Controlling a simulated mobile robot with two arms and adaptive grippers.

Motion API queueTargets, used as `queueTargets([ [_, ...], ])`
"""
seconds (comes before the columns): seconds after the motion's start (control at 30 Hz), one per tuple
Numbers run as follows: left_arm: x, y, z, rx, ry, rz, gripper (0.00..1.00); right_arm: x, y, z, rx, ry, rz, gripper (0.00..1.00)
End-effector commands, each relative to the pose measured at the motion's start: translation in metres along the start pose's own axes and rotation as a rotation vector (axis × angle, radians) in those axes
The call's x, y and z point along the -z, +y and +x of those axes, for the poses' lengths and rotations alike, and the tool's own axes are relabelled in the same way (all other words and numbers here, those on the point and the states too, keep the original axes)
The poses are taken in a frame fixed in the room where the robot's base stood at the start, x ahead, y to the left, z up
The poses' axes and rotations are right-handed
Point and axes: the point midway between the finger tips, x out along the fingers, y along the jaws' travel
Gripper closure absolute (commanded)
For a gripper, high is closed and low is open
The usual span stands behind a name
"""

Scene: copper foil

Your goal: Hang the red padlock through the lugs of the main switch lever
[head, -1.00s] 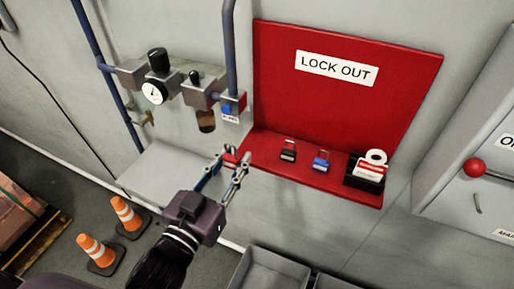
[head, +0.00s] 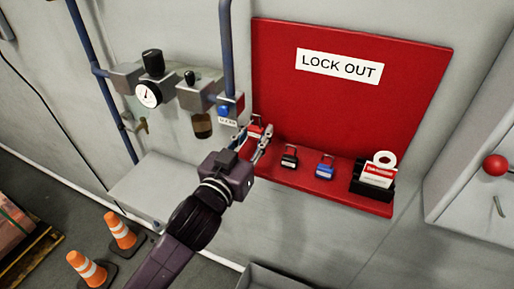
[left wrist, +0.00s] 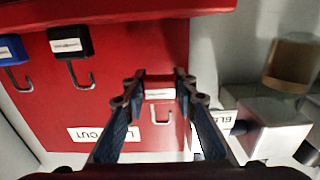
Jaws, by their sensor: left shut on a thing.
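The red padlock (head: 254,131) sits between the fingers of my left gripper (head: 257,138), which is shut on it. It is held at the left edge of the red lockout board, by the blue-knobbed valve. In the left wrist view the padlock body with its white label (left wrist: 160,93) is between the two fingertips, its shackle (left wrist: 160,114) pointing down in that picture. A red-knobbed lever (head: 495,165) on a grey cabinet is at the right edge of the head view, with a small metal piece (head: 499,206) below it. The lugs cannot be made out. My right gripper is not in view.
On the red board's shelf (head: 340,196) stand a black padlock (head: 290,157), a blue padlock (head: 325,167) and a black tag holder (head: 374,184). A pressure gauge (head: 148,94) and pipework are at left. Traffic cones (head: 120,231) stand on the floor.

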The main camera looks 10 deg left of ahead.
Motion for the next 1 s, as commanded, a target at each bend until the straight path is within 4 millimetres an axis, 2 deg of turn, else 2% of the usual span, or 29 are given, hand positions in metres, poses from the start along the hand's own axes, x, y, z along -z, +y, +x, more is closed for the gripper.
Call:
queueTargets([
  [0.03, -0.008, 0.000, -0.001, 0.000, -0.003, 0.001, 0.98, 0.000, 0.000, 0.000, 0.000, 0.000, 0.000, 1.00],
  [0.23, -0.024, 0.000, -0.001, 0.000, -0.001, -0.001, 0.98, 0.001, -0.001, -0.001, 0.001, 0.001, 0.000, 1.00],
  [0.4, -0.051, 0.000, -0.001, 0.000, -0.003, 0.001, 0.98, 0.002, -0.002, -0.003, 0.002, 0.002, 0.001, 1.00],
  [0.5, -0.053, 0.000, 0.003, 0.000, 0.001, 0.002, 0.98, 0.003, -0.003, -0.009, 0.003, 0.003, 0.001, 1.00],
  [0.9, -0.060, 0.000, 0.003, -0.001, 0.002, 0.000, 0.98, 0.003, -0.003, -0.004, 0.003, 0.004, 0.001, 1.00],
  [0.93, -0.060, 0.000, 0.003, 0.000, 0.001, 0.001, 0.72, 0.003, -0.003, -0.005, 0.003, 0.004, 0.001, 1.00],
  [1.0, -0.060, 0.000, 0.003, -0.001, 0.001, 0.001, 0.64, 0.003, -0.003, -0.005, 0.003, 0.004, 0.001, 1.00],
])
